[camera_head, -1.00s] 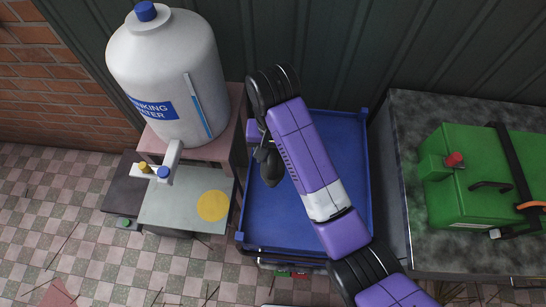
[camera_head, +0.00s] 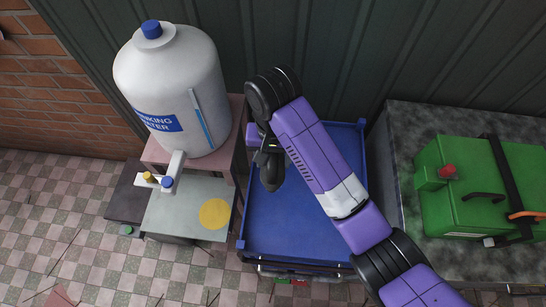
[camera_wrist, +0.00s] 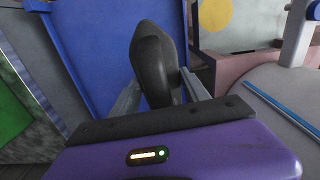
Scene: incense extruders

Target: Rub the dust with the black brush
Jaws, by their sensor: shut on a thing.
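The black brush (camera_head: 271,172) hangs from my gripper (camera_head: 268,150) over the left part of a blue tray-like surface (camera_head: 300,225). In the wrist view my gripper (camera_wrist: 160,95) is shut on the brush (camera_wrist: 153,60), with a pale finger on each side of its dark rounded body. The brush's bristles cannot be made out. A round yellow patch, possibly the dust (camera_head: 214,213), lies on a grey tabletop (camera_head: 165,215) left of the brush. The patch also shows at the top of the wrist view (camera_wrist: 214,14). The brush is apart from it.
A large white water bottle (camera_head: 185,85) stands on a pinkish stand (camera_head: 238,125) behind the grey tabletop. Its tap (camera_head: 160,180) juts over the tabletop's left part. A green machine (camera_head: 470,195) sits on a dark stone counter (camera_head: 400,120) at the right. A green wall stands behind.

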